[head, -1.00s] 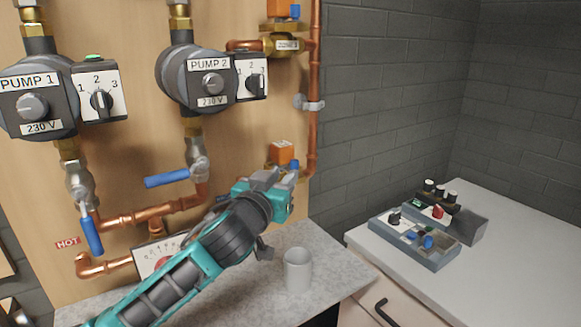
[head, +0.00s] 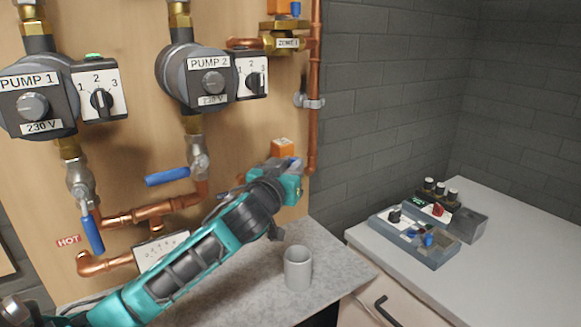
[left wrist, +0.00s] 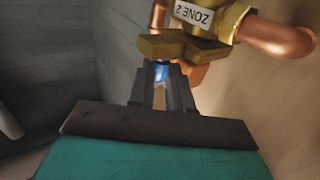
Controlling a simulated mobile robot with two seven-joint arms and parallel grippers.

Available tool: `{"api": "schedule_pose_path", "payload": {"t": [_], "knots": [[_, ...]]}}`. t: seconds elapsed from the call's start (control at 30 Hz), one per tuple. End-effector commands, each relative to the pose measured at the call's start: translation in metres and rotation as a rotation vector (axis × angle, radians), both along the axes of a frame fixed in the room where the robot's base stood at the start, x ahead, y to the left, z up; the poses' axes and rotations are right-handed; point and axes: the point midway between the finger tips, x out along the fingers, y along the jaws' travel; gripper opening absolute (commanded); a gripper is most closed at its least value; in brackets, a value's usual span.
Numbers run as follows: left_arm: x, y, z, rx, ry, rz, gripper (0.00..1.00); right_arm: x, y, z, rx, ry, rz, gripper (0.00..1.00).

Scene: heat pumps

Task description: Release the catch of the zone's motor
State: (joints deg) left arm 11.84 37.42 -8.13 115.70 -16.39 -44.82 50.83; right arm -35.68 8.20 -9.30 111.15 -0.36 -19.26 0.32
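The zone motor by my left gripper is an orange box (head: 283,148) on the lower right of the board; its orange side also shows in the left wrist view (left wrist: 196,74). Its brass valve body (left wrist: 228,20) carries a label reading ZONE 2. A blue catch (left wrist: 160,70) shows beneath the brass, between the fingertips. My left gripper (left wrist: 161,78) points at the motor with its fingers a small gap apart. I cannot tell whether they touch the catch. In the head view the gripper (head: 287,168) hides the catch and the motor's lower part. My right gripper is not in view.
Another orange motor (head: 278,6) with a blue catch sits above. A vertical copper pipe (head: 314,100) runs along the board's right edge. A grey cup (head: 298,268) stands on the shelf below my arm. Pumps and blue-handled valves are left; a control box (head: 415,238) stands on the right counter.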

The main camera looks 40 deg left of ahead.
Motion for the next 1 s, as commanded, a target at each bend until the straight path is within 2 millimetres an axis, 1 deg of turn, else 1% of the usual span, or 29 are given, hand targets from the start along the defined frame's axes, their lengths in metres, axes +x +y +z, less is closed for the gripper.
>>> {"api": "schedule_pose_path", "payload": {"t": [0.47, 0.73, 1.0], "knots": [[0.0, 0.0, 0.0, 0.0, 0.0, 0.0, 0.0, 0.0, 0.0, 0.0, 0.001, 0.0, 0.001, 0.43], [-0.005, -0.013, 0.001, -0.005, -0.001, -0.001, 0.0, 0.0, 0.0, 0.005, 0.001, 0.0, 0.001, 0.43], [-0.006, -0.016, -0.001, 0.0, 0.001, -0.004, 0.0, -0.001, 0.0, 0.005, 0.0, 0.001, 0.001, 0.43]]}}
